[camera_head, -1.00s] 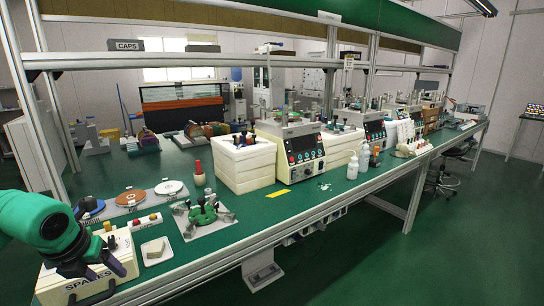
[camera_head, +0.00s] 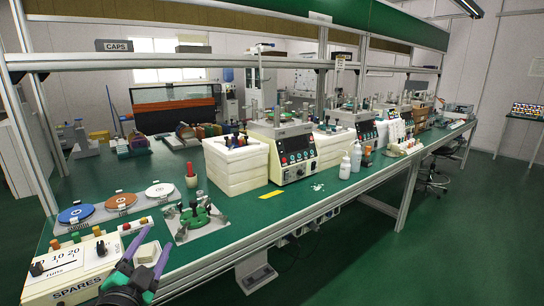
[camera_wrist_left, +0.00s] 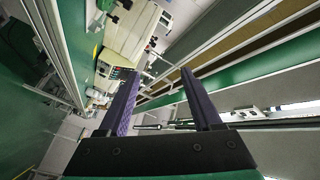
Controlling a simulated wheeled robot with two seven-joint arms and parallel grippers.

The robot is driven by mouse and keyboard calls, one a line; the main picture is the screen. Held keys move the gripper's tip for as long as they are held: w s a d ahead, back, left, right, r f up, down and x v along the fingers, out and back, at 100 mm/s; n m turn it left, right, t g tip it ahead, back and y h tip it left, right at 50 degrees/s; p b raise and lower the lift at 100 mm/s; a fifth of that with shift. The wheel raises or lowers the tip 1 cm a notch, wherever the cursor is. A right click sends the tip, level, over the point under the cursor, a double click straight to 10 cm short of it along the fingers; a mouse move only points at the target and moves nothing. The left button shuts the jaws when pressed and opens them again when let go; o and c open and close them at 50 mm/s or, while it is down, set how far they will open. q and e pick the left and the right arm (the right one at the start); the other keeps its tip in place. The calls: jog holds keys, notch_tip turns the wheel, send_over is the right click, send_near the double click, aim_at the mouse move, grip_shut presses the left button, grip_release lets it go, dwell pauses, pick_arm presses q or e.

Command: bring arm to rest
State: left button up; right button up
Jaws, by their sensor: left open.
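My left gripper (camera_head: 149,257) is at the lower left of the head view, in front of the white spares box (camera_head: 88,270) at the bench's near edge. Its two purple fingers are apart with nothing between them. In the left wrist view the fingers (camera_wrist_left: 158,88) also stand apart and empty, with the bench row and the overhead shelf tilted behind them. My right gripper is not in view.
A small white dish (camera_head: 147,253) lies close by the fingers. A green fixture (camera_head: 197,215) on a plate, coloured discs (camera_head: 121,202) and a white foam block stack (camera_head: 236,165) stand on the green bench. The floor (camera_head: 400,260) at the right is clear.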

pick_arm(q)
jog(key=s+a+f+n+g+y, duration=0.1)
jog(key=s+f+n+g, duration=0.25)
jog(key=f, duration=0.55)
jog(key=s+a+f+n+g+y, duration=0.1)
jog(key=s+f+n+g, duration=0.3)
jog(key=f, duration=0.5)
jog(key=s+d+f+g+h, duration=0.2)
jog(key=s+f+g, duration=0.2)
jog(key=s, duration=0.3)
jog(key=s+d+f+g+h, duration=0.1)
jog(key=s+d+f+g, duration=0.25)
jog(key=s, duration=0.25)
notch_tip(320, 180, down, 19)
jog(key=s+g+p, duration=0.1)
jog(key=s+p, duration=0.1)
jog(key=p, duration=0.3)
jog(key=s+a+f+p, duration=0.1)
jog(key=s+a+f, duration=0.1)
jog(key=s+f, duration=0.3)
jog(key=s+a+f+g+p, duration=0.1)
jog(key=s+f, duration=0.5)
jog(key=s, duration=0.6)
jog(key=shift+s+a+g+p, duration=0.15)
jog(key=shift+a+g+p, duration=0.2)
jog(key=shift+p, duration=0.35)
